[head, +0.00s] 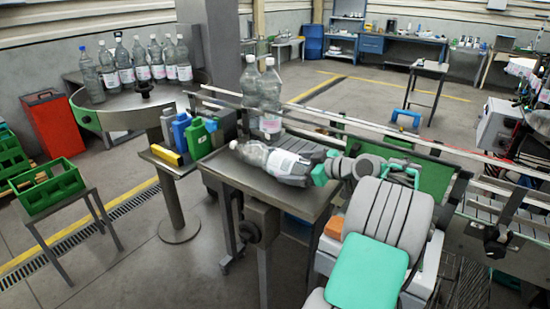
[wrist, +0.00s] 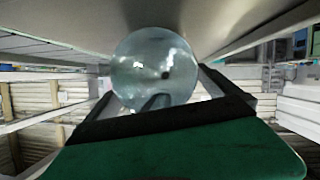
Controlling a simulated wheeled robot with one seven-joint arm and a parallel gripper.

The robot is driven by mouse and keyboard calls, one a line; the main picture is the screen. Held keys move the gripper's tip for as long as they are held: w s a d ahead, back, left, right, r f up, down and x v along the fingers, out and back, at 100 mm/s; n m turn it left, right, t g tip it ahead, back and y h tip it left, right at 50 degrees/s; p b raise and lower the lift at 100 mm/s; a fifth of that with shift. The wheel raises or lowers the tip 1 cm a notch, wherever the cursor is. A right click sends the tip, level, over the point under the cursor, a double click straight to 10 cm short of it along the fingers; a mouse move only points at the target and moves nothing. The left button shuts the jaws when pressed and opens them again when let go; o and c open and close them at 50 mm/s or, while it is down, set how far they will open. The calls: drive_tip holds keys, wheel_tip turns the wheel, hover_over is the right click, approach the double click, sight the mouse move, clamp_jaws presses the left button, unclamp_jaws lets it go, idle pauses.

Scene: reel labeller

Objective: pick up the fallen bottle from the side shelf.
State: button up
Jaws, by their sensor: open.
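The fallen bottle (head: 255,154), clear with a white label, lies on its side on the grey side shelf (head: 232,174), its neck pointing left. My gripper (head: 292,167) is low over the shelf at the bottle's base end, its dark fingers reaching along the bottle. In the wrist view, the bottle's round base (wrist: 155,68) faces the camera, between the open fingers (wrist: 160,98). The fingers partly hide the bottle's base end in the head view. I cannot tell whether either finger touches it.
Two upright bottles (head: 268,95) stand just behind the shelf, near the conveyor rail (head: 325,112). Blue and green containers (head: 197,137) stand left of the shelf. Several bottles (head: 153,62) stand on the round table (head: 130,116). A green crate (head: 47,188) sits on a stand at left.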

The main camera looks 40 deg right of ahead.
drive_tip(key=shift+x, duration=1.15)
drive_tip(key=shift+c, duration=0.6)
drive_tip(key=c, duration=1.8)
drive_tip(key=shift+d+r, duration=0.1)
drive_tip(key=shift+r, duration=0.2)
drive_tip(key=shift+c, duration=0.6)
drive_tip(key=shift+r, duration=0.15)
